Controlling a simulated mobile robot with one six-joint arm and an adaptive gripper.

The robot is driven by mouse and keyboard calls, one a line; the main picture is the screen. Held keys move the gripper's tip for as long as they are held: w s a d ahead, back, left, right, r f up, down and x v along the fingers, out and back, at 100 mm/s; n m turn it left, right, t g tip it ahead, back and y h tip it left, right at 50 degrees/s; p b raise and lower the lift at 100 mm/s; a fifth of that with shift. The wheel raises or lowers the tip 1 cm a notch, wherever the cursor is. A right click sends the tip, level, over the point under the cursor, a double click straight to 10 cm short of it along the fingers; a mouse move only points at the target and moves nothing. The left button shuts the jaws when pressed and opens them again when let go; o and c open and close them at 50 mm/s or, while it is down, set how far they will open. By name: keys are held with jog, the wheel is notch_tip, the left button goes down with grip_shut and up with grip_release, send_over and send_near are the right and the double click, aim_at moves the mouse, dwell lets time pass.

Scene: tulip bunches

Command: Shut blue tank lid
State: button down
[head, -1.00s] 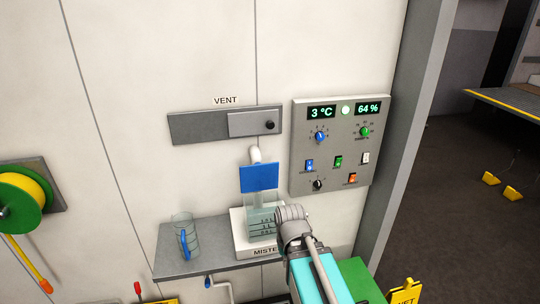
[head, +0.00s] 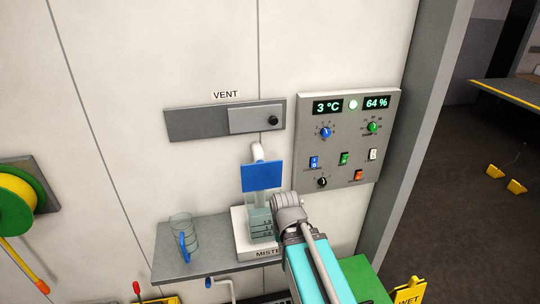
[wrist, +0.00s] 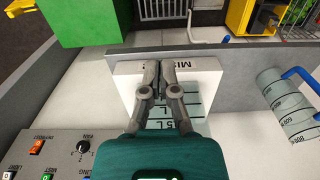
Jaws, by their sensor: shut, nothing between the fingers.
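The blue tank lid (head: 262,176) stands raised, its flat face toward the head camera, above the clear tank (head: 260,222). The tank sits on a white base (head: 241,236) lettered "MISTE…", the rest hidden by my arm. My gripper (wrist: 160,72) is shut and empty, its fingers together over the tank and base in the wrist view. The graduated tank wall (wrist: 190,105) shows beside the fingers there. In the head view my wrist is just right of the tank, below the lid, and hides the fingertips. The lid cannot be made out in the wrist view.
A graduated jug with a blue handle (head: 184,238) stands left on the grey shelf (head: 200,262). A control panel (head: 345,190) is on the wall at right, a vent slide (head: 190,124) above. A green box (head: 362,278) is low right. Wall space left of the lid is clear.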

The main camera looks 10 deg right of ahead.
jog(key=shift+a, duration=0.1)
jog(key=w+d+r+t+p, duration=0.1)
jog(key=w+r+t+p, duration=0.3)
jog(key=w+r+p, duration=1.8)
jog(key=w+r, duration=0.2)
jog(key=w, duration=0.1)
jog(key=shift+w+d+t+p, duration=0.25)
jog(key=shift+d+t+p, duration=0.05)
jog(key=shift+d, duration=0.1)
jog(key=shift+f, duration=0.2)
jog(key=b, duration=0.9)
send_over(261, 173)
jog(key=w+d, duration=0.2)
jog(key=d, duration=0.1)
notch_tip(261, 173, down, 9)
jog(key=shift+s, duration=0.25)
